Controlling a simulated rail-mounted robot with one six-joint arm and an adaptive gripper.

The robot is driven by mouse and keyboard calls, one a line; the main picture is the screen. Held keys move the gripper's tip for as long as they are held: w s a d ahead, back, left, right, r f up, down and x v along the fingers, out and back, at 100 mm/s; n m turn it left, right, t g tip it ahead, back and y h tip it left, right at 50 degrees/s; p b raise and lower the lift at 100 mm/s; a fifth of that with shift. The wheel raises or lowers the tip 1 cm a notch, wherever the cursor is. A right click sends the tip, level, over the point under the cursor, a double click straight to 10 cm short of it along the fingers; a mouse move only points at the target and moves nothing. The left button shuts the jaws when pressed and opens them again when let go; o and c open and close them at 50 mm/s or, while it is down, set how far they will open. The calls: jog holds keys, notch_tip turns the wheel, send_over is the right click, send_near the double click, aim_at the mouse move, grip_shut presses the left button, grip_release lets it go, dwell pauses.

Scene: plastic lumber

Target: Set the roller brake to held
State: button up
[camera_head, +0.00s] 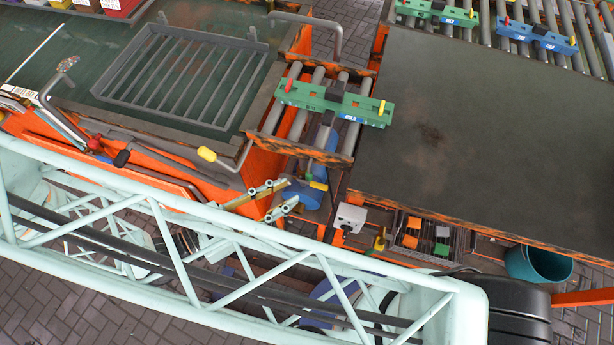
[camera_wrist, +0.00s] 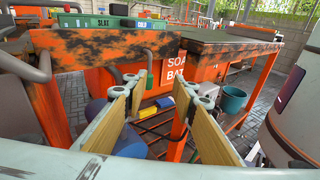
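No part is clearly marked as the roller brake. Short grey rollers (camera_head: 300,118) lie between the two benches, with a green block (camera_head: 335,103) across them. The block has a red peg, a yellow peg and a black middle piece. Left of the rollers, a bent grey lever with a yellow tip (camera_head: 207,154) stands at the bench edge. I cannot tell its setting. My gripper (camera_head: 291,194) is below the rollers in the head view, apart from block and lever. In the wrist view my gripper (camera_wrist: 152,92) is open, its wood-coloured fingers apart with nothing between them.
A dark bench top (camera_head: 485,130) fills the right, with a teal bucket (camera_head: 540,264) below it. A grey slatted tray (camera_head: 185,78) lies on the left bench. A white box (camera_head: 350,218) is right of the gripper. An orange frame (camera_wrist: 98,52) stands close ahead in the wrist view.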

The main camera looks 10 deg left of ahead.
aim_at(307, 179)
jog(key=shift+s+a+f+n+t+y+b, duration=0.15)
jog(key=shift+s+a+f+n+t+y, duration=0.15)
jog(key=shift+s+a+f+n+t, duration=0.25)
jog(key=shift+s+a+f+n+t+y+b, duration=0.1)
jog(key=shift+s+a+f+n+t+y, duration=0.3)
jog(key=shift+f+t, duration=0.35)
jog(key=shift+s+a+f+n+t+y+b, duration=0.25)
jog(key=shift+s+f+n+t, duration=0.25)
jog(key=shift+f, duration=0.25)
jog(key=shift+w, duration=0.15)
jog(key=shift+b+x, duration=0.8)
jog(key=shift+x, duration=5.95)
jog(key=shift+d+r, duration=0.1)
jog(key=shift+c, duration=0.2)
grip_shut()
